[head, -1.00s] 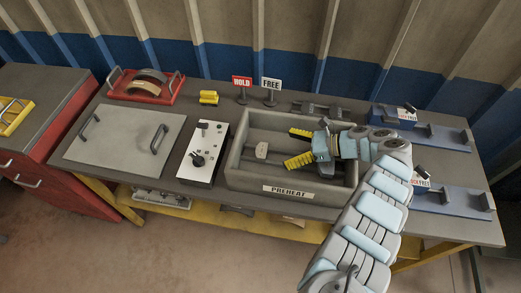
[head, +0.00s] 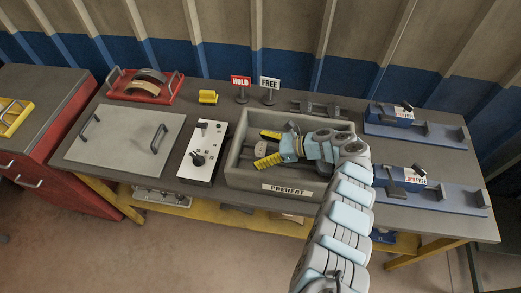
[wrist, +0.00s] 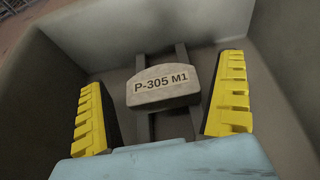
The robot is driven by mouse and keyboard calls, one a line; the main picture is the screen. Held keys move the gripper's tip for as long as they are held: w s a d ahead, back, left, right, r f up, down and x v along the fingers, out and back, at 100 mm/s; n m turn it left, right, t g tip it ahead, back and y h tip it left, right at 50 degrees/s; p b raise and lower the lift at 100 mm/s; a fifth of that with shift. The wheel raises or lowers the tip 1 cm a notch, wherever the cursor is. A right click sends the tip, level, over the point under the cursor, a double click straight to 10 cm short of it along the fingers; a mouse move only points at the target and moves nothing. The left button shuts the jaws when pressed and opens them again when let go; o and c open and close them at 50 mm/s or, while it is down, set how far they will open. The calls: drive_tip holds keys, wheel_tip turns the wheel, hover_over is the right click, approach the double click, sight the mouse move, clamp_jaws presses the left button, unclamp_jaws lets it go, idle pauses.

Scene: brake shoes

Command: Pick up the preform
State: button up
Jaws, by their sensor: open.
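The preform (wrist: 163,87) is a small grey-beige block marked "P-305 M1" in the wrist view. It rests on two dark rails inside the grey preheat tray (head: 234,170). In the head view the preform (head: 260,145) lies toward the tray's left side. My gripper (head: 268,147) is inside the tray area with its yellow fingers spread. In the wrist view my gripper (wrist: 163,103) is open, one finger on each side of the preform with gaps between. The fingers look apart from the block.
A white control box (head: 203,150) stands left of the tray, and a grey plate with handles (head: 125,138) lies farther left. HOLD (head: 241,82) and FREE (head: 270,84) signs stand behind the tray. Two blue fixtures (head: 428,130) (head: 445,198) are at the right.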

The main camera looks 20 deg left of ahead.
sight(261, 149)
drive_tip(key=c, duration=1.4)
drive_tip(key=shift+o, duration=0.2)
drive_tip(key=shift+r, duration=0.1)
wheel_tip(261, 149, up, 3)
drive_tip(key=shift+w+d+r+p, duration=0.1)
drive_tip(key=shift+p, duration=1)
drive_tip(key=shift+r+p, duration=0.3)
drive_tip(key=shift+r, duration=0.05)
drive_tip(key=shift+s+a+r+p, duration=0.3)
drive_tip(key=shift+s+r+p, duration=0.6)
drive_tip(key=shift+p, duration=0.25)
drive_tip(key=s+a+r+p, duration=0.1)
drive_tip(key=s+r+p, duration=0.1)
drive_tip(key=s, duration=0.1)
drive_tip(key=s+a+r+p, duration=0.1)
drive_tip(key=s+r+p, duration=0.1)
drive_tip(key=s, duration=0.1)
drive_tip(key=s+a+r+p, duration=0.1)
drive_tip(key=s+r+p, duration=0.2)
drive_tip(key=shift+s+a, duration=0.35)
drive_tip(key=shift+a, duration=0.05)
drive_tip(key=shift+s+a+r+p, duration=0.15)
drive_tip(key=shift+s+a+p, duration=0.15)
drive_tip(key=shift+s+p, duration=0.75)
